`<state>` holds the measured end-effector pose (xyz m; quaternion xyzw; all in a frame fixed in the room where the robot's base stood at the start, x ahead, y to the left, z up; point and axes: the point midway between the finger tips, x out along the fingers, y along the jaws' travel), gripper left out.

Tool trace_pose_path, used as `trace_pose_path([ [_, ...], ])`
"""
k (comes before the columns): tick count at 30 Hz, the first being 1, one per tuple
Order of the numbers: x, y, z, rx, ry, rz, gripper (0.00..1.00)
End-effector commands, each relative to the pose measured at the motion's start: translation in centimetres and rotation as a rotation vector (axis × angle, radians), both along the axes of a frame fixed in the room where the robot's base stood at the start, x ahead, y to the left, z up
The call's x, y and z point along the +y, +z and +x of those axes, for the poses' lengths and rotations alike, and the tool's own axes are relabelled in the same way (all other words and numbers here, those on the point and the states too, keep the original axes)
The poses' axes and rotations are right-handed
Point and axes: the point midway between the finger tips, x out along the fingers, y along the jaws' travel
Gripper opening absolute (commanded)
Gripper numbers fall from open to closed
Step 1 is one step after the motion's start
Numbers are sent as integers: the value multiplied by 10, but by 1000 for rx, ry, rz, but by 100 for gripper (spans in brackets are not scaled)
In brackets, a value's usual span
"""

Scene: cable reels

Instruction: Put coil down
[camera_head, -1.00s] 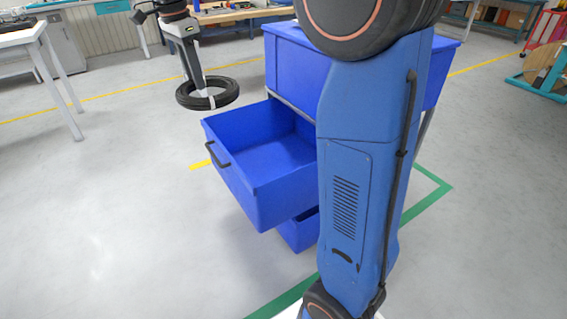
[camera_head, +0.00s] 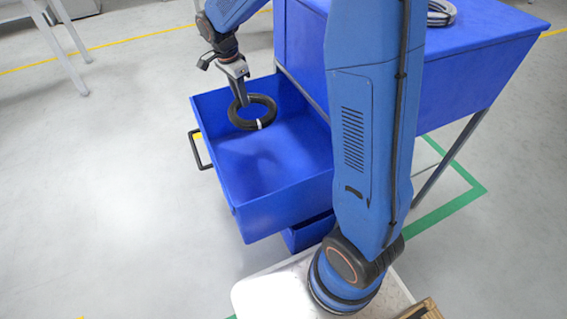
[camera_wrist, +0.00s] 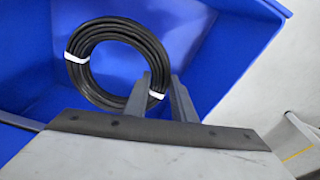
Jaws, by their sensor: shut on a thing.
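A black cable coil (camera_head: 264,112) with white ties is in or just over the open blue drawer (camera_head: 255,203), near its back left corner. In the wrist view the coil (camera_wrist: 84,75) appears as a full ring against the blue drawer floor (camera_wrist: 202,48). My gripper (camera_head: 243,100) points down at the coil's left side. In the wrist view my gripper (camera_wrist: 155,97) is shut on the coil's lower right edge, near a white tie. I cannot tell whether the coil touches the drawer floor.
The drawer has a black handle (camera_head: 198,150) on its left face. Another cable coil (camera_head: 440,13) lies on top of the blue cabinet (camera_head: 490,50). A second, lower drawer (camera_head: 308,232) sits below. The front part of the open drawer is empty.

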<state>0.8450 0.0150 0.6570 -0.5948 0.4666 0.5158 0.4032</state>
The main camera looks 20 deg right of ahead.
Motion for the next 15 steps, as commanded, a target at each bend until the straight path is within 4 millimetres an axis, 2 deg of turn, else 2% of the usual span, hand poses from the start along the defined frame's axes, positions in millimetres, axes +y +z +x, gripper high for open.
trace_pose_path([
  [1,0,-26,-8,8,13,-1,0],
  [3,0,-57,-17,10,31,2,0],
  [6,1,-93,-31,11,53,8,0],
  [10,2,-124,-45,9,73,15,0],
  [15,2,-145,-54,8,85,21,0],
])
